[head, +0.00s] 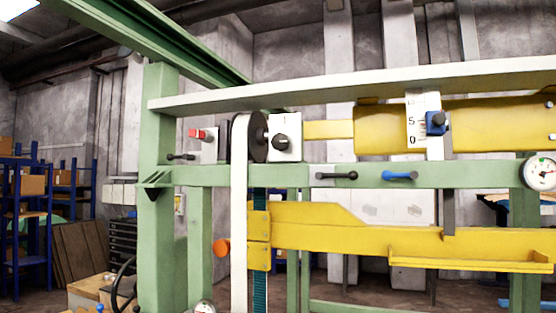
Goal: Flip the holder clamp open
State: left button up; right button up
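No part is marked as the holder clamp, so I cannot tell for certain which one it is. A blue clamp-like block (436,122) with a dark knob sits on a white scale plate (417,108) marked 5 and 0, in front of a yellow cylinder (490,127). A blue handle (400,176) and a black handle (337,176) lie horizontally on the green crossbeam (460,174). A black knob (281,142) is on a white box beside a dark disc (258,136). Neither of my grippers shows.
A yellow trough (470,262) runs below the crossbeam. A white vertical belt (239,215) and green post (160,200) stand left. An orange knob (221,247) and red switch (198,134) stick out there. A round gauge (540,173) is at right; blue shelves stand far left.

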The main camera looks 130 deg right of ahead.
aim_at(169, 158)
jog(key=z, duration=3.8)
